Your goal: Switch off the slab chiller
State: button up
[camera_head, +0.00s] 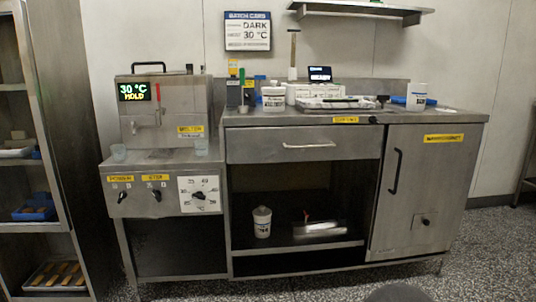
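I cannot read which label names the slab chiller. A small dark knob (374,120) sits on the counter front, beside a short yellow label (345,119). A steel cabinet door (410,190) at the right has a longer yellow label (444,138), a black handle (394,171) and a dark rotary knob (427,222) low on a square plate. The knobs' settings are too small to read. My gripper is not in view.
At the left, the melter unit (165,112) shows "30 °C HOLD" above a panel with two small switches and a numbered dial (199,195). The drawer (305,145) is shut above an open shelf. A tray rack (35,150) stands far left. Speckled floor (480,250) is clear at right.

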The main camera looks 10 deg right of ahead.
aim_at(373, 119)
jog(key=u, duration=0.05)
jog(key=k, duration=0.65)
jog(key=z, duration=0.6)
jog(key=i, duration=1.55)
jog(key=u, duration=0.5)
